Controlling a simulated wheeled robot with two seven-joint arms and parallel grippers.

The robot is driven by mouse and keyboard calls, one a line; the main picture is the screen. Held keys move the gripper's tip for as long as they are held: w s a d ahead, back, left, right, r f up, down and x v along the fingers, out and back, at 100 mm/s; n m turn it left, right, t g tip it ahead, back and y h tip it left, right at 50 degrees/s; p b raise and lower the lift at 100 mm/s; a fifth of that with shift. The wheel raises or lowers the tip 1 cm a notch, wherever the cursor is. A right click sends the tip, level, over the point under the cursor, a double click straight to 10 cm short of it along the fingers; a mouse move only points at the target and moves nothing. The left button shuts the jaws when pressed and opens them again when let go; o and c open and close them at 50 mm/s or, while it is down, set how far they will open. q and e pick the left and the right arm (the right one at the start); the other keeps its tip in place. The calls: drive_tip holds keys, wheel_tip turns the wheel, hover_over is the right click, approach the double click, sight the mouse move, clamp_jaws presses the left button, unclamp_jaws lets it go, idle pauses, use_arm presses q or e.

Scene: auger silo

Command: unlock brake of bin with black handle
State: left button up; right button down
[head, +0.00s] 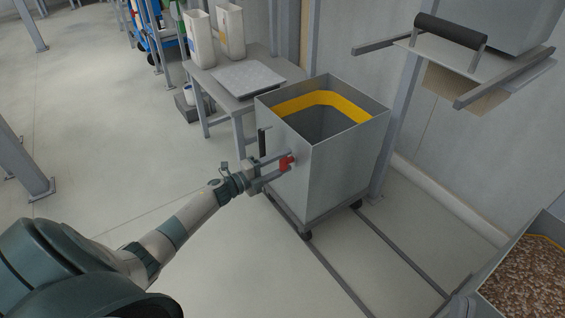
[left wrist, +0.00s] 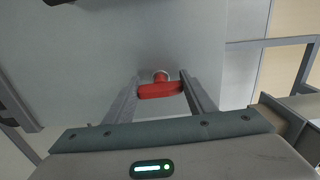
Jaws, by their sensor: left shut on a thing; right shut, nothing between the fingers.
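A grey open-topped bin (head: 340,165) with a yellow band inside stands on a wheeled base in the middle of the head view. A black handle (head: 262,141) sits on its left side. A red brake knob (head: 287,162) sticks out of the same side, and it also shows in the left wrist view (left wrist: 160,90). My left gripper (head: 280,166) reaches in from the left and is shut on the red knob, with one finger at each end of it in the left wrist view. My right gripper is not in view.
Floor rails (head: 385,247) run under and in front of the bin. A table (head: 236,98) with a flat plate and white containers stands behind it. A hopper slide gate with a black grip (head: 450,30) hangs at upper right. A container of brown grain (head: 530,280) is at lower right.

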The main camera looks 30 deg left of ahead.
use_arm(q)
drive_tip(key=o, duration=1)
drive_tip(key=shift+o, duration=0.2)
drive_tip(key=shift+s, duration=0.15)
drive_tip(key=p+v, duration=0.2)
drive_tip(key=v, duration=1.5)
use_arm(e)
drive_tip(key=f+g, duration=0.1)
drive_tip(key=w+a+f+g, duration=0.1)
drive_tip(key=f, duration=0.1)
drive_tip(key=f+g, duration=0.1)
drive_tip(key=f, duration=0.1)
drive_tip(key=shift+w+a+f+g+h, duration=0.2)
drive_tip(key=shift+a+g+h, duration=0.1)
drive_tip(key=shift+a+h, duration=0.1)
